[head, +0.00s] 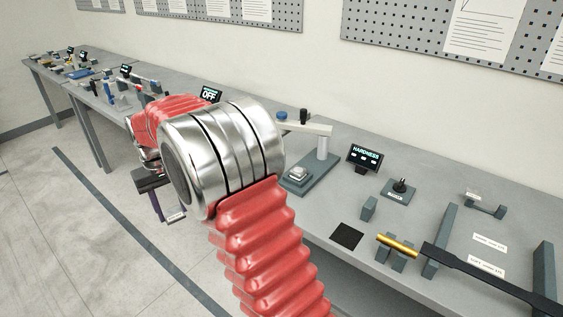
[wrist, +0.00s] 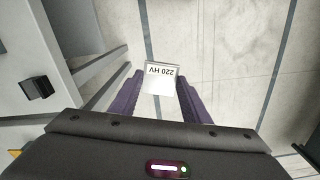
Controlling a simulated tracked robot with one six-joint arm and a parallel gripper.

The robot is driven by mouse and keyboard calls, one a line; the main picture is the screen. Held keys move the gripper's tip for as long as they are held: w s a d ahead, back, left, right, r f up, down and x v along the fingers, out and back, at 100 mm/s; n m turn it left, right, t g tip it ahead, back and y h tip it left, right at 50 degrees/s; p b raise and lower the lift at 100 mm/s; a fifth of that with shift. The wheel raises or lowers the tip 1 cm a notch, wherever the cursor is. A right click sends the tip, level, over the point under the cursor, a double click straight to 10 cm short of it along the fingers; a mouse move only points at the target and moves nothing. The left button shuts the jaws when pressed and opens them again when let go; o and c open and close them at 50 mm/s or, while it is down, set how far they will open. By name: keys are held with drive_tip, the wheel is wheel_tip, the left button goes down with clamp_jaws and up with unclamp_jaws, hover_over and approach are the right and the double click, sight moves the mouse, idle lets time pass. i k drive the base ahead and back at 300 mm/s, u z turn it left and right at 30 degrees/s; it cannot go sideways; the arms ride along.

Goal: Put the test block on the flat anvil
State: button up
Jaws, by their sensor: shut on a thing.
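The test block (wrist: 160,78) is a small pale plate marked "220 HV". My gripper (wrist: 160,92) is shut on it, with a purple finger on each side. In the head view the block (head: 176,217) shows small below my gripper (head: 166,210), out over the floor in front of the bench. The hardness tester (head: 323,145) stands on the bench to the right of my wrist. A pale square seat, seemingly the flat anvil (head: 298,174), sits low on its base under the tester's arm. I see nothing resting on it. My arm hides part of the bench.
A "HARDNESS" display (head: 364,156) stands right of the tester. A lever box (head: 398,191), a black pad (head: 346,236), a brass rod (head: 397,244) on supports and a long dark bar (head: 480,278) lie further right. The wrist view shows a dark box (wrist: 37,87) at left.

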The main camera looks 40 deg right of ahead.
sight(298, 170)
drive_tip(key=z, duration=0.15)
drive_tip(key=i, duration=0.8)
drive_tip(key=z, duration=0.65)
